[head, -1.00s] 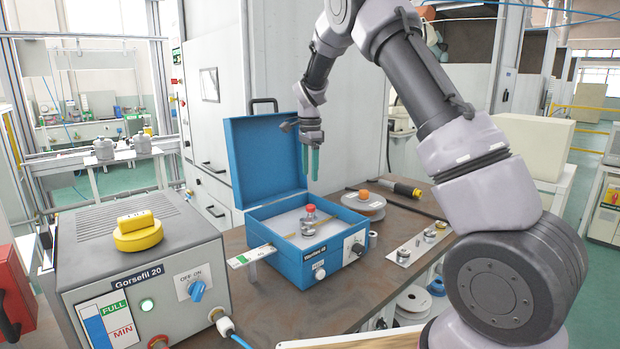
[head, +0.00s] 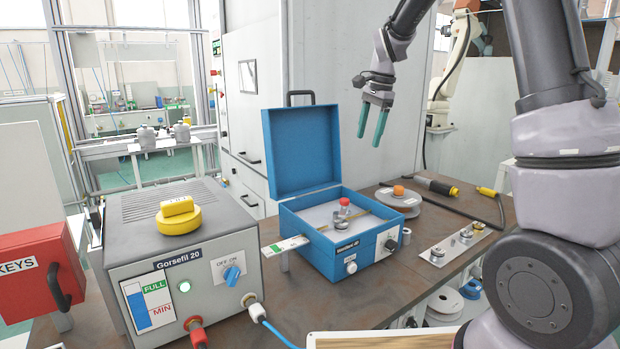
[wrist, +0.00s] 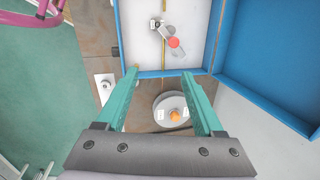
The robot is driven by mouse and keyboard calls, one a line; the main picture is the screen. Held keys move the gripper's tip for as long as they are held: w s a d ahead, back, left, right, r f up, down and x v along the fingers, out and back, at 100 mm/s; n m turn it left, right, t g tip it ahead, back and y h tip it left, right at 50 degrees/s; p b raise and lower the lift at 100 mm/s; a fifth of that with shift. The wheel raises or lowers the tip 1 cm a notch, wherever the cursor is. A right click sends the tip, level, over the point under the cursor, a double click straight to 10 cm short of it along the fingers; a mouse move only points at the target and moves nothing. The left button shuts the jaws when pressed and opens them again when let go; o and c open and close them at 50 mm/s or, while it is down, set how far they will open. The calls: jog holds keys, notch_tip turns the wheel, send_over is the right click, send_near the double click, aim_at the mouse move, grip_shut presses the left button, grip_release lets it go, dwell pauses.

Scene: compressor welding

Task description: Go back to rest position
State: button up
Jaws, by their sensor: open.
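My gripper (head: 374,123) is open and empty, with two teal fingers pointing down. It hangs in the air to the right of the blue case's raised lid, above the back of the bench. The blue case (head: 322,262) stands open on the bench.
The grey Gorsefil 20 box (head: 205,268) with a yellow knob stands left of the case. A red key box (head: 37,270) is at far left.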

jog(key=s+d+r+n+t+y, duration=0.1)
jog(key=s+d+r+n, duration=0.2)
jog(key=s, duration=0.4)
jog(key=s+d+r+n+t, duration=0.1)
jog(key=s+d+r+t, duration=0.1)
jog(key=s+r, duration=0.45)
jog(key=s+d+n+t, duration=0.2)
jog(key=s+n, duration=0.2)
jog(key=s, duration=1.1)
jog(key=shift+d+f+t+h, duration=0.25)
jog(key=shift+f+t+h, duration=0.05)
jog(key=shift+f+t, duration=0.15)
